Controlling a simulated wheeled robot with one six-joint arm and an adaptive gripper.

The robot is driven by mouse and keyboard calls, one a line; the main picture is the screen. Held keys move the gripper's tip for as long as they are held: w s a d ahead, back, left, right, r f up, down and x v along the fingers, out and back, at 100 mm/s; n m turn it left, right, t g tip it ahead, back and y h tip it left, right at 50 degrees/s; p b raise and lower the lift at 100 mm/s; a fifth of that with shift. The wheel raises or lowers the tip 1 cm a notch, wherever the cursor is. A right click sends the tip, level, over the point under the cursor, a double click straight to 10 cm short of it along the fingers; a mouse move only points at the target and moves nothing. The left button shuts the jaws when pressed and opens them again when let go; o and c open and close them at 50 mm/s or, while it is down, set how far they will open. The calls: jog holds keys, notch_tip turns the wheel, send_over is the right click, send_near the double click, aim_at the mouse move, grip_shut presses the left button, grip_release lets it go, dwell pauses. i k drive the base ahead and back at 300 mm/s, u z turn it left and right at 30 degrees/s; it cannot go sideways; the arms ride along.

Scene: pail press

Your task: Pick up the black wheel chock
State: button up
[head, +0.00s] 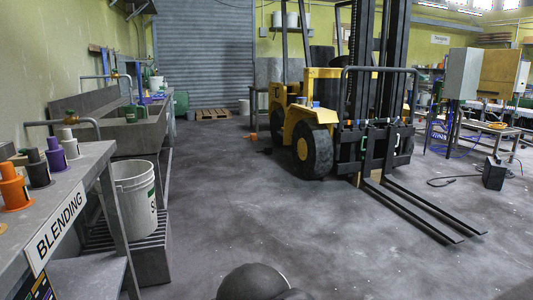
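A small dark shape (266,151) lies on the floor at the left of the yellow forklift (304,115), near its wheels. It may be the black wheel chock, but it is too small and dark to be sure. A rounded dark part of my own arm shows at the bottom centre of the head view. My gripper's fingers are not in view.
The forklift's forks (425,212) reach low across the floor at right. A black box (493,173) with a cable stands farther right. The blending bench (75,190) and a white pail (137,200) line the left. The middle floor is clear.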

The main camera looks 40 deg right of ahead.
aim_at(269, 150)
jog(key=z, duration=0.8)
jog(key=i, duration=10.2)
jog(key=z, duration=1.05)
